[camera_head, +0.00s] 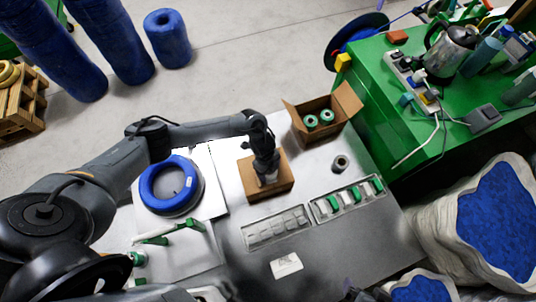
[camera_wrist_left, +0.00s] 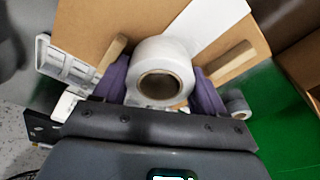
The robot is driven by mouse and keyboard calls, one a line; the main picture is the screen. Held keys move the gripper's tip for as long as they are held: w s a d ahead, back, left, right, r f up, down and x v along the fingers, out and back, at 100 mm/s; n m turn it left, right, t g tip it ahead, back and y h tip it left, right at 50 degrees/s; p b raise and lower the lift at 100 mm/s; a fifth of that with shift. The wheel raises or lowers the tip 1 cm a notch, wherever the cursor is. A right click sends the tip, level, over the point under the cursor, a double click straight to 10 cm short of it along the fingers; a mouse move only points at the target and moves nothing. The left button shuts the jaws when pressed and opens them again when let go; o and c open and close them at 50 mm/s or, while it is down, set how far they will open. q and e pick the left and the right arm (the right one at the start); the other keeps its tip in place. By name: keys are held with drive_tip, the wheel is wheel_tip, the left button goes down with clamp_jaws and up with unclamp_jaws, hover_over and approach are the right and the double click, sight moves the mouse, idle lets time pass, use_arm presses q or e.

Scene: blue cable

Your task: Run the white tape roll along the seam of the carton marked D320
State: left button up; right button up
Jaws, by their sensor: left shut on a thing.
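My left gripper (camera_head: 267,178) is shut on the roll, low over the carton's top. A white strip (camera_wrist_left: 208,22) runs across the carton beyond the roll; I cannot tell whether it joins the roll. The D320 marking is not readable. My right gripper is not in view.
An open box with green rolls (camera_head: 319,119) stands behind the carton. A blue ring (camera_head: 170,186) lies left. Slotted trays (camera_head: 277,228) and a small grey roll (camera_head: 341,162) lie in front and right. A green workbench (camera_head: 380,80) borders the right.

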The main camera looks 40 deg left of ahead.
use_arm(q)
drive_tip(key=shift+s+d+r+p, duration=0.1)
drive_tip(key=shift+s+d+p, duration=0.55)
drive_tip(key=shift+d, duration=0.35)
drive_tip(key=shift+s+d+p, duration=0.5)
drive_tip(key=shift+s+d, duration=0.2)
drive_tip(key=shift+d, duration=0.3)
drive_tip(key=shift+r+p, duration=0.45)
wheel_tip(320, 180, up, 6)
drive_tip(key=p, duration=0.6)
hover_over(273, 180)
drive_tip(key=s, duration=0.1)
drive_tip(key=shift+s+d, duration=0.15)
drive_tip(key=shift+d, duration=0.25)
